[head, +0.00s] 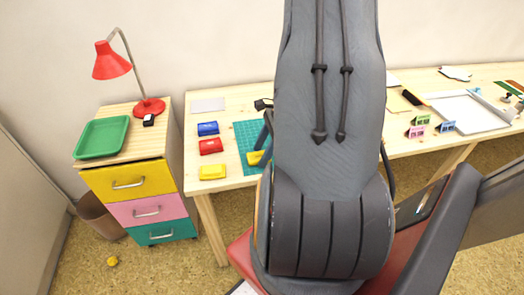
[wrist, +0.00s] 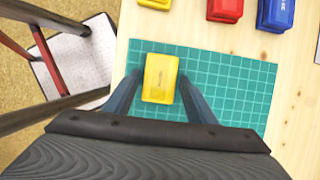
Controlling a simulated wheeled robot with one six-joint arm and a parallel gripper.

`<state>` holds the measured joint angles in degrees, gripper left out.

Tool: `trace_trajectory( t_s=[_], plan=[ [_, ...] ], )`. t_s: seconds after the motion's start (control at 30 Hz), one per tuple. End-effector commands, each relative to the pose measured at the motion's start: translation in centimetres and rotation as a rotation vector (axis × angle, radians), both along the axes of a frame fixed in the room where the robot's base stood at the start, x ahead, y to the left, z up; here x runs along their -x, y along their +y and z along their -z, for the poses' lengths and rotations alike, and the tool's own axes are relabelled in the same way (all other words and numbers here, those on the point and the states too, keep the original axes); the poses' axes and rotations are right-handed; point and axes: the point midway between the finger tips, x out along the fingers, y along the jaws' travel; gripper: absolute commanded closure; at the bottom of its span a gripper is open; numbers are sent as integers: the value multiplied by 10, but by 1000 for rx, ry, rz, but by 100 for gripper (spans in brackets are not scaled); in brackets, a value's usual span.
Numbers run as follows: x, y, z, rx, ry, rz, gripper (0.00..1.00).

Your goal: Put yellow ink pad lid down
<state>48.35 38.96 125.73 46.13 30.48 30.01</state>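A yellow ink pad lid (wrist: 160,78) is between the fingertips of my gripper (wrist: 160,84), which touch its two sides in the wrist view. It is over the green cutting mat (wrist: 235,85); its exact height above the mat is hard to tell. In the head view the lid (head: 256,158) looks slightly tilted at the mat's (head: 245,136) front part, and my arm hides much of the gripper. The yellow ink pad (head: 213,172) stands on the wooden table left of the mat; its edge also shows at the top of the wrist view (wrist: 155,3).
A red ink pad (head: 211,146) and a blue ink pad (head: 207,128) stand behind the yellow one. A red chair (head: 241,255) is at the table's front edge. A drawer cabinet (head: 143,185) stands to the left.

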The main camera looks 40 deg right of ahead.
Motion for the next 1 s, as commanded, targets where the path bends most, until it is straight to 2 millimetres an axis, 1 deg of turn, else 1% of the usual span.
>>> trace_trajectory(
  t_s=[0.33,0.47,0.57,0.8,1.0],
  plan=[
    [0,0,-1,0,0,0,41],
    [0,-2,-9,1,-2,1,41],
    [3,-8,-22,3,-4,1,41],
    [13,-24,-67,5,-4,1,41],
    [20,-34,-98,3,-2,0,41]
  ],
)
